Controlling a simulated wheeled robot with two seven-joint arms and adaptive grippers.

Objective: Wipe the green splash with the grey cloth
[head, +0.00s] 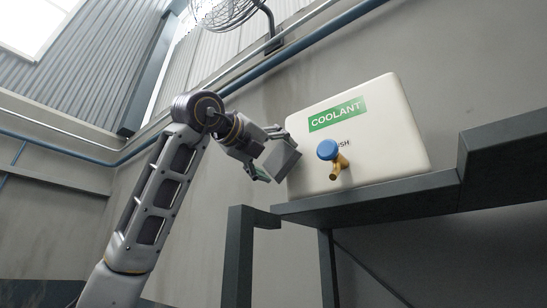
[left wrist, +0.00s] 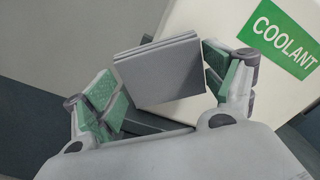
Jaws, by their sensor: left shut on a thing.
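The grey cloth (head: 283,160) is a folded, flat, layered block at the left edge of the white coolant tank. In the left wrist view the cloth (left wrist: 160,72) sits between the green-padded fingers of my left gripper (left wrist: 168,86). My left gripper (head: 264,160) is shut on it in the head view. The cloth overlaps the tank's left side in the picture; I cannot tell whether they touch. I see no green splash in either view; the only green is the tank's label and my finger pads. My right gripper is not in view.
The white tank (head: 390,150), with a green COOLANT label (head: 337,114), stands on a dark metal shelf (head: 390,198). A blue-knobbed brass tap (head: 338,172) sticks out of its front. A blue pipe (head: 290,50) runs along the wall. A caged fan hangs above.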

